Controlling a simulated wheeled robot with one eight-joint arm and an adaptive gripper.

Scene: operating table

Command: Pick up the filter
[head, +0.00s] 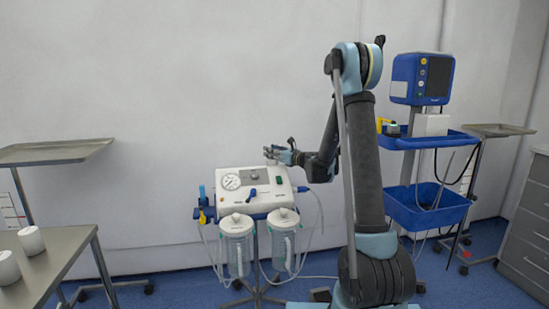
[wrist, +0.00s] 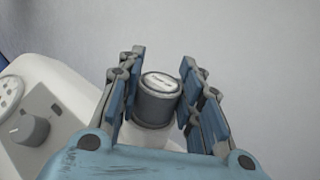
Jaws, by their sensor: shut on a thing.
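The filter (wrist: 157,97) is a short grey cylinder with a pale label on its top. In the wrist view it stands upright between the two fingers of my gripper (wrist: 158,92), at the edge of the white suction machine. My gripper is shut on it, though a narrow gap seems to show at the right finger in this view. In the head view my gripper (head: 277,155) is at the top rear of the suction machine (head: 262,200); the filter is small there and mostly hidden by the fingers.
The suction machine has a gauge (head: 231,182) and two clear canisters (head: 238,248) below it. A blue trolley (head: 428,207) with a monitor (head: 422,78) stands at right. A steel table (head: 60,262) with white cups (head: 31,241) is at left. The wall is close behind the machine.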

